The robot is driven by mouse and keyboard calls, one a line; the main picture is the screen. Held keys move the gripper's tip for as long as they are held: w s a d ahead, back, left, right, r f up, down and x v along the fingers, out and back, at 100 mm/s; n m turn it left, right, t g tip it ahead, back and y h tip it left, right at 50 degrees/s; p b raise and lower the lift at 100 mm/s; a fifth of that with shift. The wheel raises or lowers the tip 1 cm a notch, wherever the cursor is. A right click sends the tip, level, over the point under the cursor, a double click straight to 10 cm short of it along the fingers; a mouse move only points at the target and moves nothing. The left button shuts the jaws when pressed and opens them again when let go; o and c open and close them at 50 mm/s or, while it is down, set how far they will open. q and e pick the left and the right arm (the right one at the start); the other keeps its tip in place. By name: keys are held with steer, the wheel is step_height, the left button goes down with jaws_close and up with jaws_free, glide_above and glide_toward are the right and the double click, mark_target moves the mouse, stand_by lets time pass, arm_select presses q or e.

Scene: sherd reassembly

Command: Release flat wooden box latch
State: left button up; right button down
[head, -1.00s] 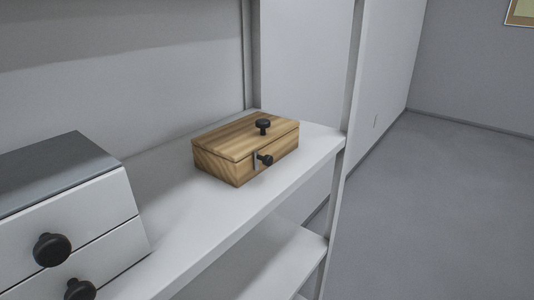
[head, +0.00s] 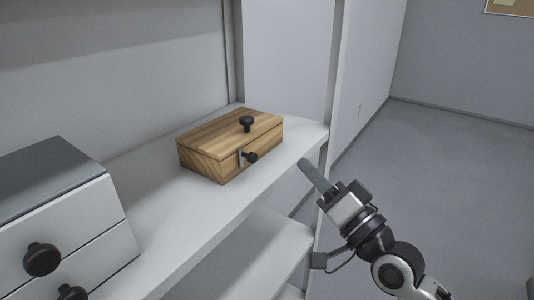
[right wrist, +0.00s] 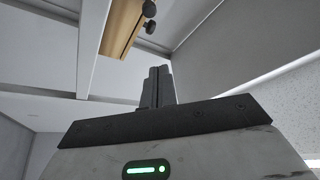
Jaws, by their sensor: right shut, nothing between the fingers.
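A flat wooden box (head: 222,155) sits on the white shelf, with its lid down. A black knob (head: 246,121) stands on its lid. On its front is a metal latch plate (head: 241,157) with a black latch knob (head: 251,156). My right gripper (head: 306,165) is shut and empty, to the right of the box and apart from it, by the shelf's front edge. In the right wrist view, the shut fingers (right wrist: 158,70) point up towards the box (right wrist: 121,28), whose latch knob (right wrist: 150,26) shows at the top. My left gripper is not in view.
The white shelf (head: 165,215) has bare room in front of and left of the box. A small drawer unit (head: 60,215) with black knobs stands at the left. An upright post (head: 332,110) rises right of the box. A lower shelf (head: 255,255) lies below.

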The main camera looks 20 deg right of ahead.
steer(key=shift+w, duration=0.1)
steer(key=p+x, duration=0.2)
steer(key=x, duration=0.7)
steer(key=shift+w+a+r, duration=0.15)
steer(key=shift+w+r, duration=0.05)
steer(key=shift+w, duration=0.1)
steer(key=shift+s+a+f, duration=0.25)
steer(key=shift+a+f, duration=0.25)
steer(key=shift+f, duration=0.1)
steer(key=shift+s+a+f, duration=0.25)
steer(key=shift+a+f, duration=0.25)
steer(key=shift+f, duration=0.15)
steer(key=shift+s+a+f, duration=0.1)
steer(key=shift+a+f, duration=0.15)
steer(key=shift+f, duration=0.05)
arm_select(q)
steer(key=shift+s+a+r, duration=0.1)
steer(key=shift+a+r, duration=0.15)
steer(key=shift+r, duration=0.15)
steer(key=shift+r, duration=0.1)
arm_select(e)
steer(key=shift+s+a+n, duration=0.1)
steer(key=shift+a+n, duration=0.05)
steer(key=shift+n, duration=0.35)
